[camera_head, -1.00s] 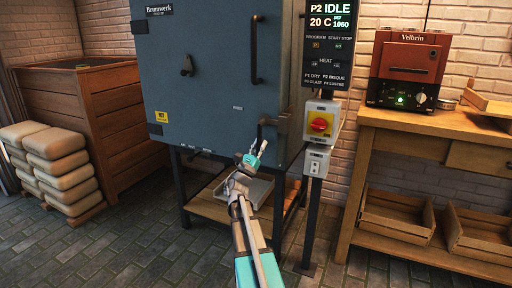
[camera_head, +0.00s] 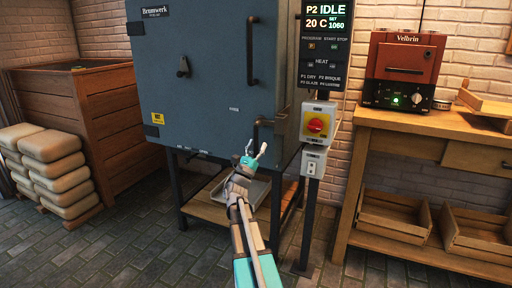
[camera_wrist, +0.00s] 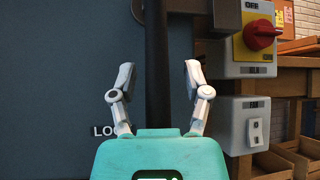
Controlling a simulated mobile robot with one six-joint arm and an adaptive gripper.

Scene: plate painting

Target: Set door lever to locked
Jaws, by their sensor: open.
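The door lever (camera_head: 256,133) is a dark bar at the lower right of the blue-grey kiln door (camera_head: 205,85). It runs left from a bracket at the door's edge, then bends down. My gripper (camera_head: 257,147) is open at the lever's lower end. In the wrist view the lever is a dark upright bar (camera_wrist: 157,65) between the two spread fingers of my gripper (camera_wrist: 160,75), touching neither in the picture. How deep the fingers reach around it I cannot tell. A partly hidden label starting "LO" (camera_wrist: 103,131) shows beside the left finger.
A control panel (camera_head: 324,45) reads IDLE, 20 C. A long upright handle (camera_head: 253,50) and a small knob (camera_head: 183,67) are higher on the door.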

